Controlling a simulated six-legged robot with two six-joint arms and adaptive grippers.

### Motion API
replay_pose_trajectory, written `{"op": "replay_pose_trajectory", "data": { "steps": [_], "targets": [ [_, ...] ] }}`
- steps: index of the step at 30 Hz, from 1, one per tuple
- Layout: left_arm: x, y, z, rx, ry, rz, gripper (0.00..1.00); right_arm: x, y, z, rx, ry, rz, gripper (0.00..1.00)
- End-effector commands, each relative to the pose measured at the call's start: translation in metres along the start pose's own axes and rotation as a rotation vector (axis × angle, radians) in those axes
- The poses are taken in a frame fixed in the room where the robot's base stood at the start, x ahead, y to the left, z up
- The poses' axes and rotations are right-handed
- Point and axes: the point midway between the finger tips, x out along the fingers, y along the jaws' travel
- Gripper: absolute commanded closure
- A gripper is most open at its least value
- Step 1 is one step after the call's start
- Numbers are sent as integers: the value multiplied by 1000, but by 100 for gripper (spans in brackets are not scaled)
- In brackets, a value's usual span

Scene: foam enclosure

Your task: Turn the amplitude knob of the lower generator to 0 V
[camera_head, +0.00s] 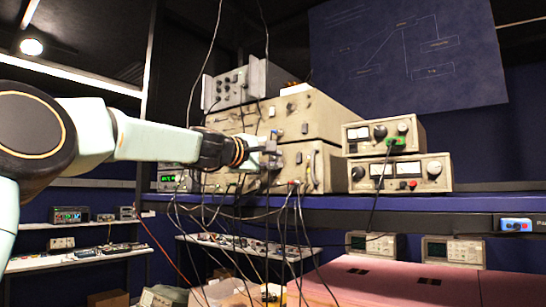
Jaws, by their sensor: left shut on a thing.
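Two beige generators are stacked on the blue shelf. The lower generator (322,168) sits beneath the upper generator (322,118). My left arm reaches in from the left, and my left gripper (272,158) is at the lower generator's front panel, near its upper part. The gripper is shut on a knob there, which the fingers hide. I cannot read the knob's setting or its markings. My right gripper is out of view.
A grey instrument (242,86) stands on top of the stack. Two metered units (400,173) stand to the right on the blue shelf (470,202). Several cables (297,215) hang from the front panels below my gripper. A device with a green display (172,178) is at the left.

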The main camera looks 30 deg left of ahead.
Motion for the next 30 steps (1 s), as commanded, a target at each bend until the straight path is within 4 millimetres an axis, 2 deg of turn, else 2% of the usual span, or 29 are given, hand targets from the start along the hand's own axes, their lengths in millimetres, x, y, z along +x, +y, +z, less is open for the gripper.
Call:
{"op": "replay_pose_trajectory", "data": {
  "steps": [1, 9, 24, 25, 30],
  "targets": [
    [-2, 6, -2, -20, 6, 10, 100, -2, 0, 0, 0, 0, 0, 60],
    [-2, 5, -2, -92, 5, 10, 100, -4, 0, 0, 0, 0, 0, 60],
    [-1, 5, -2, -104, 5, 9, 100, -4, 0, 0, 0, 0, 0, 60],
    [-1, 5, -2, -104, 5, 9, 79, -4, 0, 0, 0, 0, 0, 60],
    [-1, 3, -1, -104, 3, 6, 64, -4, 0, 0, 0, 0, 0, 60]
  ]
}}
